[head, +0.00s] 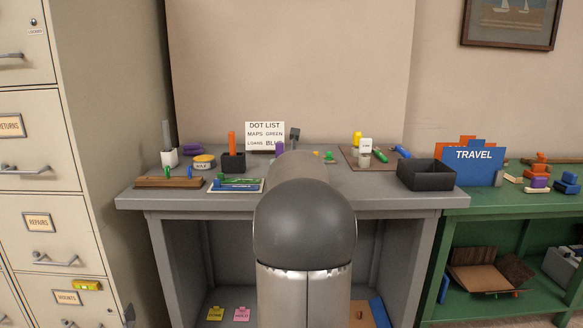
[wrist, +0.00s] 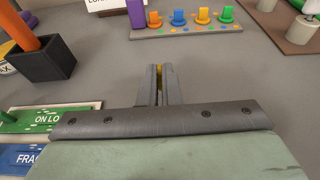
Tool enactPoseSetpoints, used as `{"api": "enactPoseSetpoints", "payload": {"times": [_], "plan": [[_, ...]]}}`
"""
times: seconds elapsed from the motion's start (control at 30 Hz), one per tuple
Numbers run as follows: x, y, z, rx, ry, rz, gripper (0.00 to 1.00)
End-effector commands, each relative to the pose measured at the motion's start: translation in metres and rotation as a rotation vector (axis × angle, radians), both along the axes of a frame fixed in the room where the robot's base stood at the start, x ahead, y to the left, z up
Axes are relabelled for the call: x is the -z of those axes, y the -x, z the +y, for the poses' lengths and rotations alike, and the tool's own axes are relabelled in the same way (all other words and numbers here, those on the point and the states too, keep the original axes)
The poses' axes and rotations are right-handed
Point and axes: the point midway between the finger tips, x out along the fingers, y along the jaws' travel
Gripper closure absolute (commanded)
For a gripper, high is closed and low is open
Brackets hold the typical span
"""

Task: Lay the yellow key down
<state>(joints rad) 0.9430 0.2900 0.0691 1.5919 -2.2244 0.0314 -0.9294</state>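In the wrist view my gripper (wrist: 159,72) points down over the grey desk top, its two fingers close together. A narrow yellow piece, the yellow key (wrist: 159,77), shows between them; most of it is hidden by the fingers. I cannot tell whether it touches the desk. In the head view my own arm hides the gripper and the key.
A strip of coloured pegs (wrist: 190,27) lies ahead of my gripper. A black cup (wrist: 42,62) with an orange stick and a green card (wrist: 45,119) are at left. A black bin (head: 426,175) stands at the desk's right. Bare desk surrounds the fingers.

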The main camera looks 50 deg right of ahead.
Motion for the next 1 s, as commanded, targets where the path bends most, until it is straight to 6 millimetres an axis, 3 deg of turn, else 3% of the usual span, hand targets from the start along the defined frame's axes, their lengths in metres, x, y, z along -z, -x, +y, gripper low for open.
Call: {"api": "enactPoseSetpoints", "payload": {"times": [0.57, 0.6, 0.67, 1.0], "plan": [[0.014, 0.000, 0.000, -0.001, 0.001, 0.000, 1.00], [0.012, 0.000, 0.000, 0.000, 0.001, 0.000, 0.85], [0.012, 0.000, 0.000, 0.000, 0.001, 0.000, 0.68], [0.013, 0.000, 0.000, 0.000, 0.000, 0.000, 0.67]]}}
